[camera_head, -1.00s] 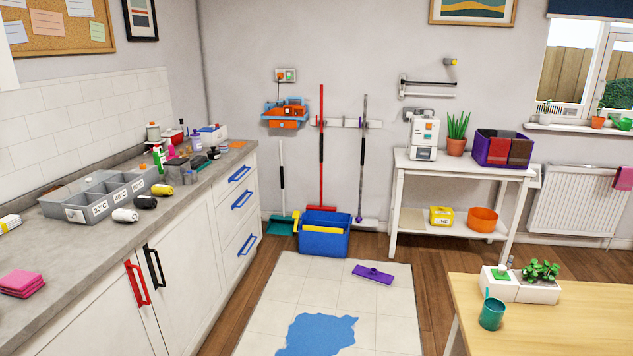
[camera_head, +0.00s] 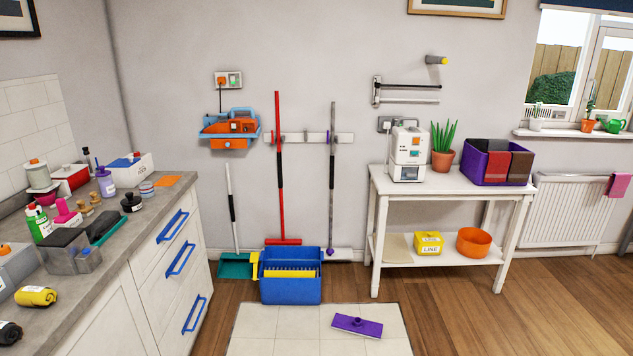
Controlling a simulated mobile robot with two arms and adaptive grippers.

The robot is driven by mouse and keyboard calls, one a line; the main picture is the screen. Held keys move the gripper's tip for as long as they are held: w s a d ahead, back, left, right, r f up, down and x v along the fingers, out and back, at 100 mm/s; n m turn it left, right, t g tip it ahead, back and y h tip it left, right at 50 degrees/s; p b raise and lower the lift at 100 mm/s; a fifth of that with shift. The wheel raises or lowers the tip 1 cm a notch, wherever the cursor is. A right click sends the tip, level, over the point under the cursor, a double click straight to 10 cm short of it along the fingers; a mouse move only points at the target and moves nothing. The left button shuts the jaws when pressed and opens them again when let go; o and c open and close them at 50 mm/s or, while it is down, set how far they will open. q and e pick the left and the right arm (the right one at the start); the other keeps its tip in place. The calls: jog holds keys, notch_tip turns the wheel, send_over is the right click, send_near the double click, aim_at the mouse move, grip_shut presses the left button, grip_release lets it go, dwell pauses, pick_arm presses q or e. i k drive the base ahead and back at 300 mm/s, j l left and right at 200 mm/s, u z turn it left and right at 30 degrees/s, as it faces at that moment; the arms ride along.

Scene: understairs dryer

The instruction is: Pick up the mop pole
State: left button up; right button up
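Several long-handled poles stand against the back wall. A red pole (camera_head: 279,205) with a black grip and a red foot hangs at a wall rail (camera_head: 311,138). A grey pole (camera_head: 332,150) with a dark grip hangs to its right, with a small purple part low down and a white piece at the floor. A shorter white pole (camera_head: 229,178) with a black grip stands at left above a teal pan-like head (camera_head: 236,267). A purple flat mop head (camera_head: 357,326) lies apart on the floor, with no pole on it. Neither gripper is in view.
A blue bucket (camera_head: 291,290) stands in front of the red pole's foot. The counter with drawers (camera_head: 172,250) is at left, and a white table (camera_head: 440,188) at right.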

aim_at(330, 251)
jog(key=i+l, duration=0.1)
jog(key=i, duration=0.9)
jog(key=i+u, duration=0.15)
jog(key=i, duration=0.85)
